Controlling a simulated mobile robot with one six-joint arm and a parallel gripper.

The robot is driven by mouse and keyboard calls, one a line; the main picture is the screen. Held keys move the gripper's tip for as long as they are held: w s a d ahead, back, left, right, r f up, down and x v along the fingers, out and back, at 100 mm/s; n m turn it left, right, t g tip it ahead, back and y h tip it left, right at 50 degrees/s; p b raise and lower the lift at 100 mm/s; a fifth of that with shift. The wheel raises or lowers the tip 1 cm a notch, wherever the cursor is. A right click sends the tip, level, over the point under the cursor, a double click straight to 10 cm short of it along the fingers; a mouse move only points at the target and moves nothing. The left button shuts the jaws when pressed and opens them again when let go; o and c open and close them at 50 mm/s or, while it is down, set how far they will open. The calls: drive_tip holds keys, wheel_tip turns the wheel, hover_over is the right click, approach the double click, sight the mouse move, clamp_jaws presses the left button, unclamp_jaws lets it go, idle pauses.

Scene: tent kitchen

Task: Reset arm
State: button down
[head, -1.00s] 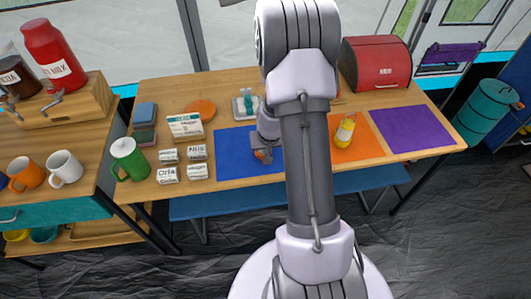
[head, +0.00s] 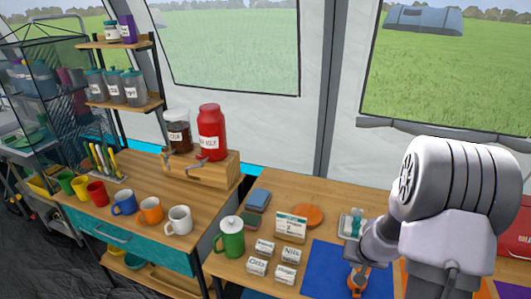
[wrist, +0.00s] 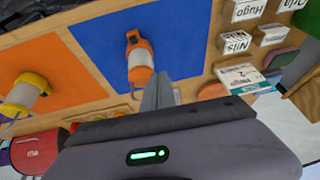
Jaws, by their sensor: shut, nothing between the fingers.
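My arm reaches over the table (head: 335,186) at the lower right of the head view. My gripper (wrist: 158,92) shows in the wrist view with its grey fingers together and nothing between them. In the head view its end is partly hidden by the arm, above the blue mat (head: 325,262). An orange and white bottle (wrist: 139,62) stands on the blue mat, apart from the fingers in the wrist view. Its orange part (head: 357,281) shows in the head view just below my wrist.
White name boxes (head: 257,267), a green mug (head: 231,238) and a card box (head: 291,226) stand left of the mat. A side counter holds several mugs (head: 150,210) and a red jar (head: 211,132). A yellow bottle (wrist: 24,95) stands on the orange mat (wrist: 40,65).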

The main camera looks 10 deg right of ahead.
drive_tip(key=a+r+n+t+y, duration=0.2)
drive_tip(key=a+r+t+y, duration=0.1)
drive_tip(key=a+r, duration=1.65)
drive_tip(key=s+a+r+g, duration=0.1)
drive_tip(key=s+a+r, duration=0.2)
drive_tip(key=s, duration=0.7)
drive_tip(key=s+a+r, duration=0.3)
drive_tip(key=s+a, duration=0.2)
drive_tip(key=s, duration=0.5)
drive_tip(key=shift+a+r+g+y, duration=0.15)
drive_tip(key=shift+g+y, duration=0.15)
drive_tip(key=shift+g, duration=0.1)
